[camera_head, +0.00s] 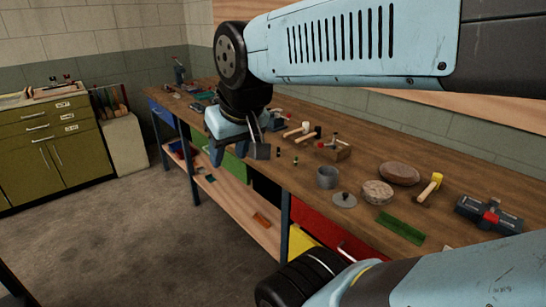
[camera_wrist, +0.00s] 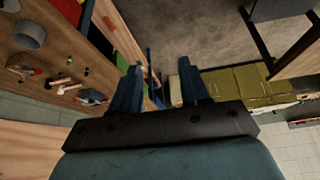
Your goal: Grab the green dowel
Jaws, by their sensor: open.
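Two small upright pegs stand on the wooden workbench (camera_head: 345,220) in the head view. One, a green peg (camera_head: 295,160), may be the green dowel; the other, a darker peg (camera_head: 278,154), stands just left of it. They are too small to be sure of the colour.
A vise (camera_head: 488,214) stands at right. Open floor (camera_head: 130,230) lies before the bench.

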